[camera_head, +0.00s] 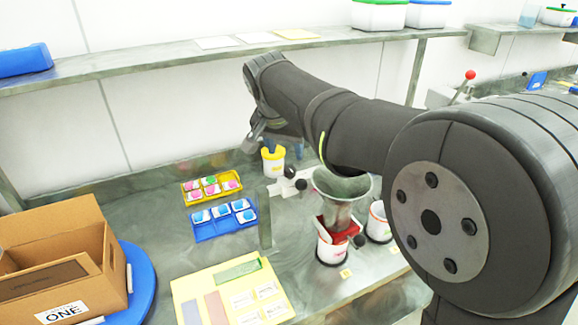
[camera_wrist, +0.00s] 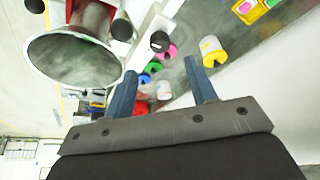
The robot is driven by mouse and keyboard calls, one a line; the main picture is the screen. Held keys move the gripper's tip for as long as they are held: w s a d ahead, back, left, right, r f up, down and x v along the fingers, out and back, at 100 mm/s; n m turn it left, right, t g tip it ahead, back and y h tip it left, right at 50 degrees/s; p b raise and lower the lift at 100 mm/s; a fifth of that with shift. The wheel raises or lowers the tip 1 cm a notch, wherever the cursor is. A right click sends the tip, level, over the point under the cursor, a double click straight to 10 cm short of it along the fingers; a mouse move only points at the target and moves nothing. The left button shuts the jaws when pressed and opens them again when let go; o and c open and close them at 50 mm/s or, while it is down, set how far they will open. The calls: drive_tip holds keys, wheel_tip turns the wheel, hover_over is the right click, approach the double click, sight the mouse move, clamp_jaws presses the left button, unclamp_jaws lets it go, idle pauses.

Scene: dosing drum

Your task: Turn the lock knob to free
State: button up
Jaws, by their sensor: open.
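The dosing unit has a grey metal funnel (camera_head: 341,192) over a red part (camera_head: 338,233), on a white-banded base. One black knob (camera_head: 301,184) is by the white arm left of the funnel. Another black knob (camera_head: 360,241) is at the red part's right. I cannot tell which is the lock knob. In the wrist view the funnel (camera_wrist: 75,58) is at the left, with black knobs (camera_wrist: 160,41) and (camera_wrist: 121,29) to its right. My gripper (camera_wrist: 160,65) is open, blue fingers apart, nothing visibly held. In the head view my arm largely hides it.
A yellow-and-white cup (camera_head: 273,161) stands behind the unit. An open cardboard box (camera_head: 85,243) is at left, and a yellow board (camera_head: 186,287) in front. A shelf (camera_head: 150,66) runs above.

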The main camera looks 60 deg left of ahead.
sight(290, 169)
drive_tip(key=x, duration=0.8)
drive_tip(key=shift+c, duration=0.4)
drive_tip(key=c, duration=0.9)
